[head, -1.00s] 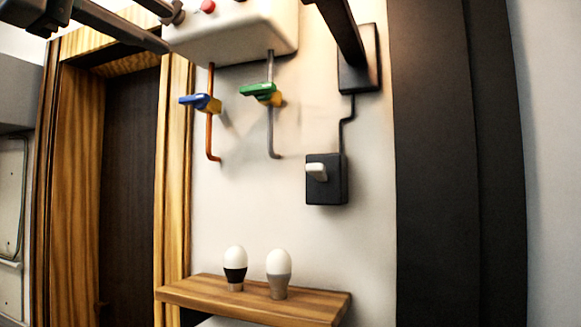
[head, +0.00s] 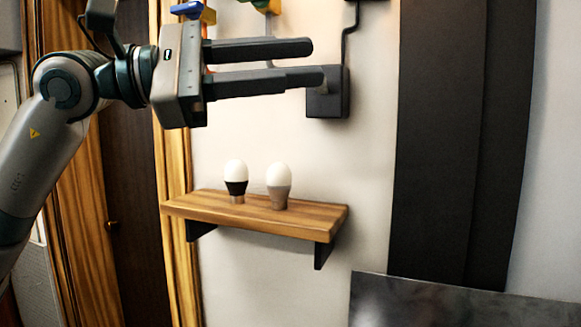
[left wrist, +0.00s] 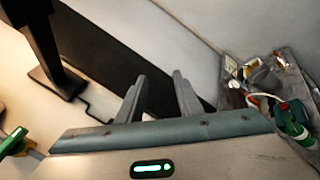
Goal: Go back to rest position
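My left gripper (head: 315,64) reaches in from the left at the upper middle of the head view. Its two dark fingers point right and stand apart with nothing between them. The lower fingertip overlaps the black switch box (head: 330,105) on the wall in the picture; I cannot tell if they touch. The left wrist view also shows the open, empty fingers (left wrist: 160,88). My right gripper is in neither view.
A wooden shelf (head: 190,211) holds two bulbs, one with a black base (head: 236,176) and one with a grey base (head: 279,184). Blue (head: 187,8) and green valve handles are at the top. A cluttered surface (left wrist: 233,101) shows in the left wrist view.

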